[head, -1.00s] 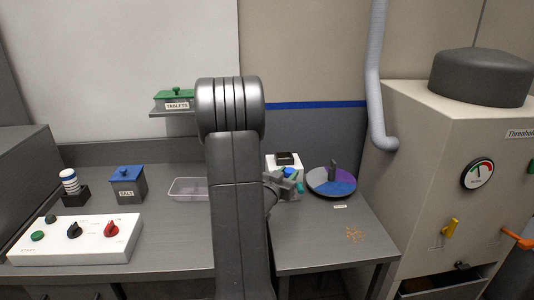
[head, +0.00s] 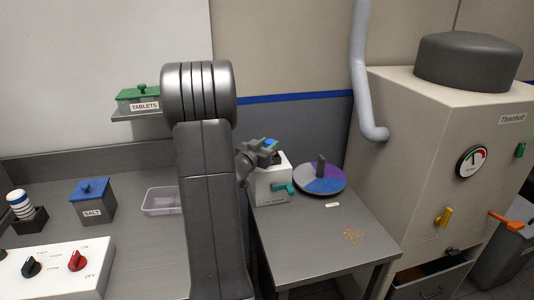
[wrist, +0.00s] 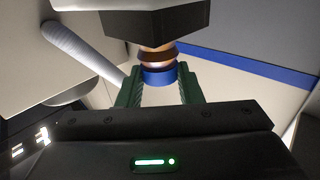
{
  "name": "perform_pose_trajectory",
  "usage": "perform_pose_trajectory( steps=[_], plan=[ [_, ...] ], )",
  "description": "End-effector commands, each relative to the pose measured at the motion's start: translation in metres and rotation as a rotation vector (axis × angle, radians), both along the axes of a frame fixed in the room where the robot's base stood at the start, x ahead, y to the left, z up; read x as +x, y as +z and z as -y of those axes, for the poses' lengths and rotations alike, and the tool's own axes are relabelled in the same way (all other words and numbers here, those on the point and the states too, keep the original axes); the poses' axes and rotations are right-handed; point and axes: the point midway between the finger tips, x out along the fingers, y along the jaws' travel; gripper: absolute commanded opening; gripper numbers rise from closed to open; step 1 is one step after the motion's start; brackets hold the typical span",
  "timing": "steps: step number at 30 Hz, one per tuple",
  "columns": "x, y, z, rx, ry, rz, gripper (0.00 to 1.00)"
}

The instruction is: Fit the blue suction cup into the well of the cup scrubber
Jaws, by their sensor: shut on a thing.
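My gripper (wrist: 160,92) has green fingers, shut on the blue suction cup (wrist: 158,79) around its blue ring. Orange-brown rings of the cup extend from the blue part towards a dark angular block (wrist: 155,24) on the cup scrubber. I cannot tell whether the cup touches the block or sits in its well, as the opening is hidden. In the head view, the cup scrubber is a white box (head: 270,188) with a teal handle (head: 284,189) on the right table. My gripper (head: 269,149) is at its top, partly covering it.
A round blue, purple and grey dial (head: 322,184) stands right of the scrubber. A clear tray (head: 160,202), a salt box (head: 93,205) and a control panel (head: 55,265) are on the left. A beige machine (head: 420,150) stands at the right. The table's front is mostly clear.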

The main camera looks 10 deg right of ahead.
Motion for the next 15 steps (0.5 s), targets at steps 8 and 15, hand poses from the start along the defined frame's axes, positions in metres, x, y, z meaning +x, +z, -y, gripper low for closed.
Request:
perform_pose_trajectory(
  steps=[8,15],
  plan=[
    [0.000,-0.028,0.000,-0.001,0.000,-0.001,0.08],
    [0.000,-0.030,0.000,-0.001,0.000,-0.001,0.08]
  ],
)
